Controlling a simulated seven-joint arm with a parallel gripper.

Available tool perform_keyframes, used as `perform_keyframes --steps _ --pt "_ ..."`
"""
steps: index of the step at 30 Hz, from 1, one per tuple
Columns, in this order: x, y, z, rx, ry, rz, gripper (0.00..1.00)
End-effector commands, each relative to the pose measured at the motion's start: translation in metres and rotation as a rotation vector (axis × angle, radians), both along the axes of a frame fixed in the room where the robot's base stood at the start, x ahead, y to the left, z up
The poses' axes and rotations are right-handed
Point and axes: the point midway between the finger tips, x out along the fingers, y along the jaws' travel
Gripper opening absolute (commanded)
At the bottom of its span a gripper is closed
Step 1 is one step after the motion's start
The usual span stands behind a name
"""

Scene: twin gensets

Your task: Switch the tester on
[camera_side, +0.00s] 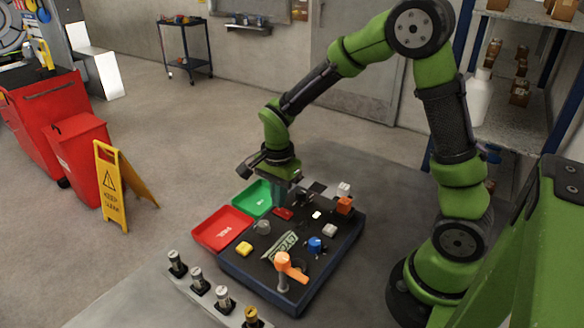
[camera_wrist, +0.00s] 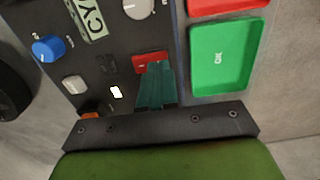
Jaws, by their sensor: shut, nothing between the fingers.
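The tester is a dark panel box (camera_side: 262,262) on the table, with several knobs and coloured parts; it also shows in the wrist view (camera_wrist: 105,20). A red switch-like part (camera_side: 283,213) sits near its back left edge. My gripper (camera_side: 279,203) is shut and empty, pointing down at that red part. In the wrist view the teal fingers (camera_wrist: 154,72) overlap the lower edge of the red part (camera_wrist: 150,60). I cannot tell whether they touch it. A small lit white rectangle (camera_wrist: 116,92) is beside the fingers.
A green tray (camera_side: 252,198) and a red tray (camera_side: 221,230) lie left of the panel. Several cylinders stand in a front-left rack (camera_side: 210,298).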

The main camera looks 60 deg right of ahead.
Motion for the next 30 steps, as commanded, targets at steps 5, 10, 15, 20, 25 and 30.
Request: perform_keyframes --steps 5,10,15,20,25,30 --pt "0.0 0.0 -0.011 0.0 -0.001 0.0 0.0" --pt "0.0 0.0 -0.012 0.0 -0.001 0.0 0.0" --pt "0.0 0.0 -0.012 0.0 -0.001 0.0 0.0" --pt "0.001 0.0 -0.016 0.0 0.001 0.0 0.0" --pt "0.0 0.0 -0.016 0.0 0.003 0.001 0.0" --pt "-0.005 0.0 -0.015 0.0 0.005 0.001 0.0"
